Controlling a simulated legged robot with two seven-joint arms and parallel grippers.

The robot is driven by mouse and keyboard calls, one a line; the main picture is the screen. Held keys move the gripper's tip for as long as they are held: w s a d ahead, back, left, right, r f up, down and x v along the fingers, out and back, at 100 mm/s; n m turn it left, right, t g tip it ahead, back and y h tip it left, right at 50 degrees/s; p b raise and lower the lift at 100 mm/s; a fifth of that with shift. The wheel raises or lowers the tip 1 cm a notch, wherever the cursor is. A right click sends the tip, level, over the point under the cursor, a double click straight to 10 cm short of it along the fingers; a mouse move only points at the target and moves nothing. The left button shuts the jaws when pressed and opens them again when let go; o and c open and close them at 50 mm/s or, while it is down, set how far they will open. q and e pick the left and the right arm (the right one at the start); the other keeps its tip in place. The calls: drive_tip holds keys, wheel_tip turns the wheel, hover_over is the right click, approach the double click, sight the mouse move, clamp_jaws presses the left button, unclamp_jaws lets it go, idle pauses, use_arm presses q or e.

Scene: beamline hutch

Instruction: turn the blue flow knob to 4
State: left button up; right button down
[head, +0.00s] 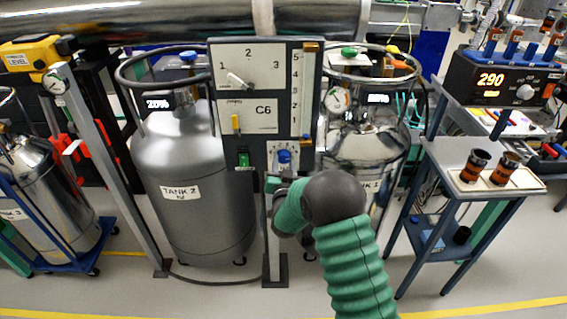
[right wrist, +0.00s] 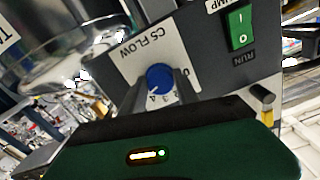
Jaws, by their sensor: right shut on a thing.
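The blue flow knob (head: 284,157) sits on a white dial plate at the lower right of the grey control panel (head: 224,142). In the right wrist view the blue knob (right wrist: 160,77) is on the plate (right wrist: 150,52) lettered "CS FLOW". Digits, seemingly 3 and 4, show just below the knob, with a small white mark near its lower edge; I cannot tell its exact setting. My right gripper (right wrist: 164,92) is shut on the knob, a finger on each side. In the head view my green right arm hides most of the gripper (head: 284,173). My left gripper is not in view.
A green RUN switch (right wrist: 240,25) is close beside the knob; it also shows in the head view (head: 243,159). A selector lever (head: 240,81) is higher on the panel. Tank 2 (head: 185,150) stands left, another tank (head: 365,150) right, and a small cart (head: 465,160) further right.

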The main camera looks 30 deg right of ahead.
drive_tip(key=shift+n, duration=2.7)
drive_tip(key=c, duration=0.9)
unclamp_jaws()
drive_tip(key=shift+s, duration=0.1)
drive_tip(key=v, duration=1.6)
drive_tip(key=shift+s+a, duration=0.25)
drive_tip(key=shift+a, duration=0.05)
